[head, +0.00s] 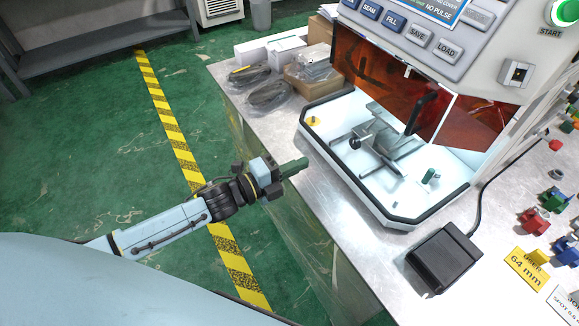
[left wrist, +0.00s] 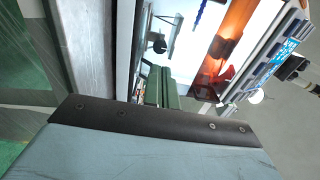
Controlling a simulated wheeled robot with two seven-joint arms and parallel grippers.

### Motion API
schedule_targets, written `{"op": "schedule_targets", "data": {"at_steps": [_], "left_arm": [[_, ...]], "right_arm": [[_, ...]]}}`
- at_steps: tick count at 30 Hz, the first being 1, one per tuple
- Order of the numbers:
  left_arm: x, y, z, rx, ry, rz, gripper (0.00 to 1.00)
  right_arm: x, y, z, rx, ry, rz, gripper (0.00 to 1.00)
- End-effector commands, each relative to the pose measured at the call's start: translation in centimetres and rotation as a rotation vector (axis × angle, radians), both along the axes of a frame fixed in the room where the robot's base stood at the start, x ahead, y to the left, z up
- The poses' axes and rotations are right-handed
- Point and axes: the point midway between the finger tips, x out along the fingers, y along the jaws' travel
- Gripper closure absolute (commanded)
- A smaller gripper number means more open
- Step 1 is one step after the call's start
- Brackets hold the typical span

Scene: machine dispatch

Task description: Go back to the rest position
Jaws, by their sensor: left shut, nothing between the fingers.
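My left gripper (head: 294,167) reaches in from the left in the head view. Its dark green fingers are shut with nothing between them, at the near left edge of the metal table, in front of the machine. In the left wrist view the shut green fingers (left wrist: 160,88) show beyond the wrist housing, with the machine behind them. My right gripper is not in view.
The machine (head: 440,215) has a white bed, a small clamp fixture (head: 385,150) and an orange shield. A black pedal (head: 443,258), boxes (head: 315,62), bagged cables (head: 268,93) and coloured parts (head: 533,221) lie on the table (head: 340,225). Green floor is open at left.

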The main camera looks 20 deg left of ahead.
Motion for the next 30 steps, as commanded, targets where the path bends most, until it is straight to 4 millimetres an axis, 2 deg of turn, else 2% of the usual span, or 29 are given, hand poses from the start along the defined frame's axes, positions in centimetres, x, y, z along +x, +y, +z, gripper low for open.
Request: {"op": "schedule_targets", "data": {"at_steps": [6,13,17,20,23,24,26,27,29,30], "left_arm": [[-1.4,1.1,0.0,0.0,0.0,-0.001,1.0],[-1.5,1.2,-0.1,-0.001,0.003,0.001,1.0],[-1.3,2.1,-2.4,-0.027,0.079,0.05,1.0],[-1.4,4.0,-6.9,-0.077,0.224,0.145,1.0],[-2.5,6.3,-12.8,-0.155,0.415,0.277,1.0],[-3.3,7.3,-15.4,-0.188,0.497,0.338,1.0],[-5.1,8.6,-19.3,-0.243,0.62,0.43,1.0],[-6.6,9.4,-21.9,-0.278,0.702,0.495,1.0],[-9.2,10.3,-25.6,-0.334,0.821,0.592,1.0],[-11.2,10.9,-27.9,-0.368,0.899,0.66,1.0]], "right_arm": [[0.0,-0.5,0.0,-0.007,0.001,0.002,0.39],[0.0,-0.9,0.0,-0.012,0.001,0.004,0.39],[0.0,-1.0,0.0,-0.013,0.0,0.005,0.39],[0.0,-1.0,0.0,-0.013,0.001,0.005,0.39],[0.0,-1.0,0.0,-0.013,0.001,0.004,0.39],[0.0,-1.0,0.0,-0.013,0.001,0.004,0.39],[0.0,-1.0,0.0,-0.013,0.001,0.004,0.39],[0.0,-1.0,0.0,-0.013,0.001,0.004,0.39],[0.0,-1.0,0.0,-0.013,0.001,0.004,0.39],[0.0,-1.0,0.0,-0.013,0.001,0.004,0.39]]}}
